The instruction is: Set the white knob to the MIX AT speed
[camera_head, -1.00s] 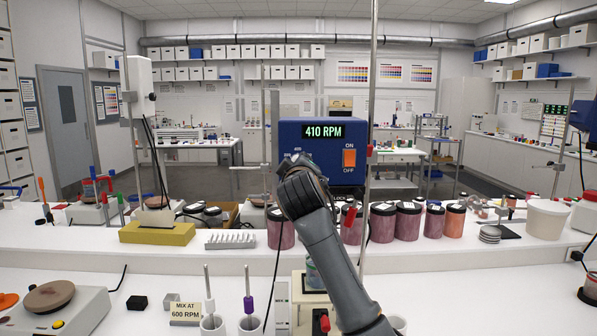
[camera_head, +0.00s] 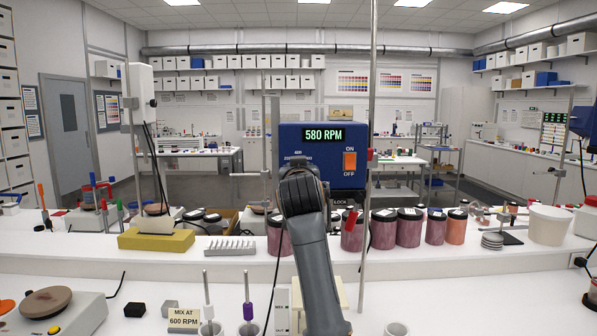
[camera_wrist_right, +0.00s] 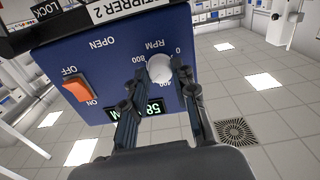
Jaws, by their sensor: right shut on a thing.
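The blue stirrer box (camera_head: 316,188) hangs behind my right arm, and its green display (camera_head: 323,135) reads 580 RPM. The white knob (camera_wrist_right: 159,69) shows in the wrist view beside the RPM scale; in the head view my arm hides it. My right gripper (camera_wrist_right: 165,88) is shut on the knob, with a finger at each side. The orange switch (camera_head: 349,161) sits between ON and OFF marks, and it also shows in the wrist view (camera_wrist_right: 77,90). A card (camera_head: 184,318) on the bench reads MIX AT 600 RPM. My left gripper is not in view.
A metal upright (camera_head: 369,130) stands just right of the box. Several dark-lidded pigment jars (camera_head: 409,230) line the shelf below. Stirring rods (camera_head: 248,293) stand at the front.

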